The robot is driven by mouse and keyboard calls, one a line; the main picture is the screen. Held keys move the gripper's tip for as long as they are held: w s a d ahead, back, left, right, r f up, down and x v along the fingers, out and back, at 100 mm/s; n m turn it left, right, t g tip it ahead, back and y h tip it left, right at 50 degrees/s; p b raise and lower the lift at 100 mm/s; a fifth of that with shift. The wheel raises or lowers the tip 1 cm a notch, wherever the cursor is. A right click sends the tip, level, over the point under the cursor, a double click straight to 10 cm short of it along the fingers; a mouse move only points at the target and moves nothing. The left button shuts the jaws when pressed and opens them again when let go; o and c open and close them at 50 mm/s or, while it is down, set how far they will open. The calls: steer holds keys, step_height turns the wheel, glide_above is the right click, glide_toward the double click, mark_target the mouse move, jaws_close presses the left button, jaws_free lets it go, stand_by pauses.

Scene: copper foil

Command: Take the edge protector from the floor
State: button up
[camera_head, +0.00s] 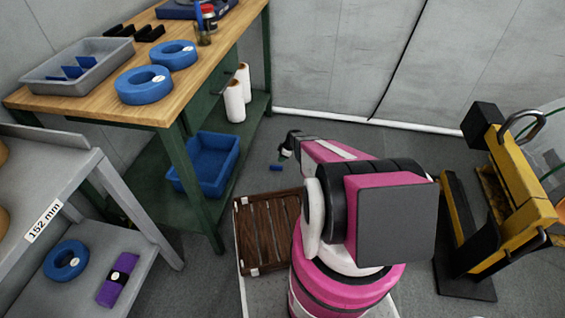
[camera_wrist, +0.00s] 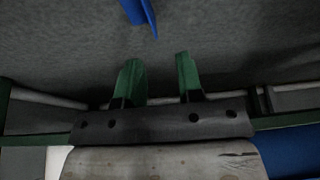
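A small blue piece, which looks like the edge protector (camera_head: 276,168), lies on the grey floor beyond the wooden slatted pallet. It also shows at the top edge of the wrist view (camera_wrist: 139,14), partly cut off. My gripper (camera_head: 286,154) is low over the floor, close to the blue piece in the head view. In the wrist view my gripper (camera_wrist: 159,62) has two green fingers spread apart with nothing between them. The blue piece lies beyond the fingertips, apart from them.
A green-legged workbench (camera_head: 196,62) stands at the left, with a blue bin (camera_head: 211,160) on its lower shelf. A brown slatted pallet (camera_head: 265,232) lies beside my arm. A yellow and black lifting device (camera_head: 505,205) stands at the right. Floor near the back wall is clear.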

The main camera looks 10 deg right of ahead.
steer(key=x, duration=0.4)
steer(key=w+d+x, duration=0.1)
steer(key=x, duration=0.1)
steer(key=shift+f, duration=0.25)
steer(key=shift+x, duration=2.6)
steer(key=shift+w+a+r, duration=0.15)
steer(key=shift+a, duration=0.05)
jaws_close()
